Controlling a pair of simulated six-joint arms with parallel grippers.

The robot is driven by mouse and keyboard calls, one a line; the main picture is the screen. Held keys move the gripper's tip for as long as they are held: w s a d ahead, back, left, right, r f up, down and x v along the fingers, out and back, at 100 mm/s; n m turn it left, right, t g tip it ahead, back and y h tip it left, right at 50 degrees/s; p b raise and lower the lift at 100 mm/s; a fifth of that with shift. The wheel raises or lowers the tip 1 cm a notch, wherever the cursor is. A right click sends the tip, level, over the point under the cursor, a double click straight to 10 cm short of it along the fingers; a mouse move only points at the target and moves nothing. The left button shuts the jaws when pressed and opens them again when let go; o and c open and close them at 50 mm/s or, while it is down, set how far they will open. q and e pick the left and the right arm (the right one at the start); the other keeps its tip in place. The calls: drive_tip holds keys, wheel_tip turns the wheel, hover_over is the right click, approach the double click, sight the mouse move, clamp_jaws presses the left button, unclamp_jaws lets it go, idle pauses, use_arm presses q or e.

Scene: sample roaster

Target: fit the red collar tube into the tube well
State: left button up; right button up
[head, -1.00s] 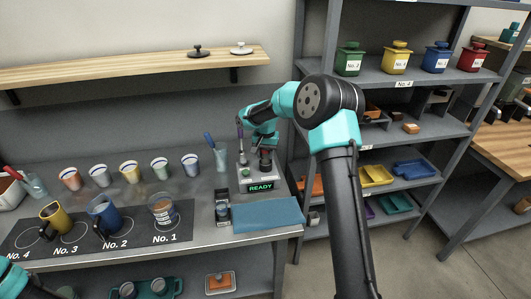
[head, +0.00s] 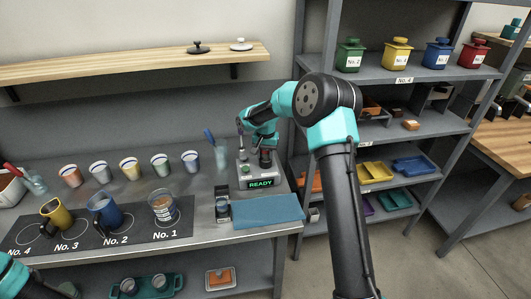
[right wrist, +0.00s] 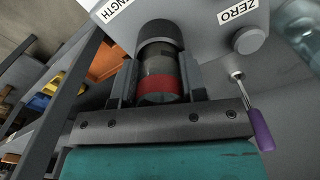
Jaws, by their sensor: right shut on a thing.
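The red collar tube (right wrist: 160,88) is a grey, see-through tube with a red band, held between the fingers of my right gripper (right wrist: 153,82) in the right wrist view. Its far end meets a dark round ring, the tube well (right wrist: 158,32), on the grey machine. I cannot tell how deep the tube sits in it. In the head view my right gripper (head: 265,155) points down over the machine (head: 245,178) with the lit READY display; the tube is too small to make out there. My left gripper is out of view; only part of that arm shows at the lower left.
A purple-handled tool (right wrist: 262,130) stands close beside the gripper, near the ZERO knob (right wrist: 249,40). A glass with a blue-handled tool (head: 221,158) stands left of the machine. A blue mat (head: 268,211) lies in front. Cups (head: 190,161) line the bench.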

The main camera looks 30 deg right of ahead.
drive_tip(key=shift+f, duration=0.35)
drive_tip(key=o, duration=1.1)
wheel_tip(320, 180, up, 17)
drive_tip(key=shift+r, duration=0.15)
idle(0.8)
